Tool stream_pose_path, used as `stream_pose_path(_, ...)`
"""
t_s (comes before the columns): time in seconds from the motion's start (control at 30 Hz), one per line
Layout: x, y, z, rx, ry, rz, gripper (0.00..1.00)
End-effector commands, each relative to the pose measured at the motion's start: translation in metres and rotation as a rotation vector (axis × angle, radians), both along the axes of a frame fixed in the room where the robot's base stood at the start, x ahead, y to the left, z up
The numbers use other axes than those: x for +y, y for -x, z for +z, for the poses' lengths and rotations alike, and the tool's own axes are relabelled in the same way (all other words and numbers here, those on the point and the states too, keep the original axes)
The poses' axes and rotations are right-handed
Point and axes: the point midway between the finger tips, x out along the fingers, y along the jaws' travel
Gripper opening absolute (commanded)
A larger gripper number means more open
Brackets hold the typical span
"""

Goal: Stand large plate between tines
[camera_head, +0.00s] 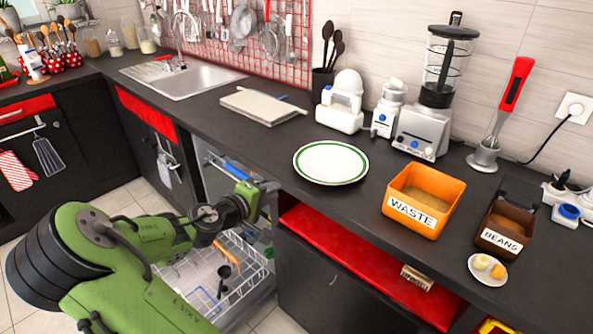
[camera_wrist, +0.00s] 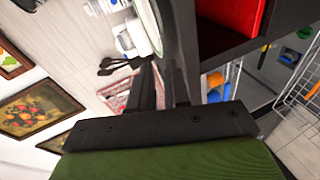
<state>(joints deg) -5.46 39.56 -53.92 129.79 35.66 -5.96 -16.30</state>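The large plate (camera_head: 331,163) is white with a green ring and lies flat on the dark counter. Part of its rim shows at the top of the wrist view (camera_wrist: 160,22). The dishwasher's wire rack (camera_head: 196,282) is pulled out below the counter; its tines are too small to make out singly. Rack wires also show at the right of the wrist view (camera_wrist: 297,88). My gripper (camera_head: 268,190) is near the counter's front edge, left of the plate and apart from it. Its dark fingers (camera_wrist: 166,80) show side on, with nothing visible held; their opening is unclear.
A black ladle (camera_head: 223,274) lies in the rack. An orange waste bin (camera_head: 424,200), a brown beans bin (camera_head: 508,218) and a small plate (camera_head: 487,269) stand right of the large plate. A cutting board (camera_head: 262,106) lies behind left. An open red-lined drawer (camera_head: 350,262) sits below the counter.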

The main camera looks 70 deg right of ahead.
Motion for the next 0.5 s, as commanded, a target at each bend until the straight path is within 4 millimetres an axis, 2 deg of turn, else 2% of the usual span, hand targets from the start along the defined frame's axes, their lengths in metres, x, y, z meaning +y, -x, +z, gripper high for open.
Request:
stream_pose_path(0.17,-0.017,0.006,-0.004,0.012,0.016,-0.004,0.16)
stream_pose_path(0.4,-0.073,0.021,-0.022,0.011,0.014,-0.004,0.16)
stream_pose_path(0.5,-0.091,0.025,-0.027,0.012,0.013,-0.003,0.16)
